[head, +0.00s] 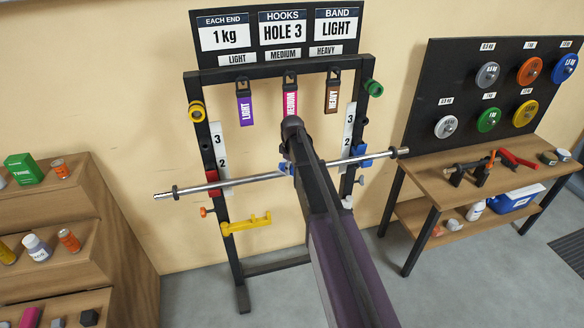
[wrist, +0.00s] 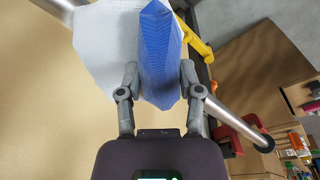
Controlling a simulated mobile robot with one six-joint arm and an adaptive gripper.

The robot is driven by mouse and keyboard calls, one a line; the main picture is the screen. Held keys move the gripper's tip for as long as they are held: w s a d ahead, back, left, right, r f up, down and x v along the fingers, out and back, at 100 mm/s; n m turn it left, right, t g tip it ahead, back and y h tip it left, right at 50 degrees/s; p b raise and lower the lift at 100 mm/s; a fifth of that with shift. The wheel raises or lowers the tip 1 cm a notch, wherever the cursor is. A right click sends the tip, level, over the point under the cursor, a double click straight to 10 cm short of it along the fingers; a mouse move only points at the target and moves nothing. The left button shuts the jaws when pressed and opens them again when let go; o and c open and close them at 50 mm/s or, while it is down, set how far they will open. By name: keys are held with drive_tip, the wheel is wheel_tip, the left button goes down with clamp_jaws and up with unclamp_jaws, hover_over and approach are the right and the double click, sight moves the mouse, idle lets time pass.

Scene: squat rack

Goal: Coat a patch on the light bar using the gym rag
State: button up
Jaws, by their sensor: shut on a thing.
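The light bar (head: 235,183) lies across the rack in the head view, a bare silver bar with its left end sticking out. In the wrist view the bar (wrist: 230,118) runs diagonally behind my gripper (wrist: 159,82). The gripper is shut on a folded blue cloth, the gym rag (wrist: 158,50). The rag is at the middle of the bar; I cannot tell whether it touches it. A pale whitish shape (wrist: 105,45) shows beside the rag, over the bar; what it is stays unclear. In the head view my arm hides most of the gripper, and a little blue (head: 285,169) shows.
The black rack (head: 222,245) carries a red hook (head: 211,182), a blue hook (head: 361,152) and a yellow arm (head: 246,224). Purple, pink and brown bands hang above. Wooden shelves (head: 130,240) stand left, a workbench (head: 430,185) with tools right. Floor between is clear.

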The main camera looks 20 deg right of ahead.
sight(279, 169)
drive_tip(key=shift+a, duration=0.35)
drive_tip(key=shift+a, duration=1.65)
drive_tip(key=shift+a, duration=0.1)
drive_tip(key=shift+a, duration=1.75)
drive_tip(key=shift+r, duration=0.1)
drive_tip(key=r+p, duration=0.5)
drive_tip(key=p, duration=0.1)
drive_tip(key=shift+s+r, duration=0.3)
drive_tip(key=shift+r, duration=0.1)
drive_tip(key=r+p, duration=0.3)
drive_tip(key=shift+s, duration=0.2)
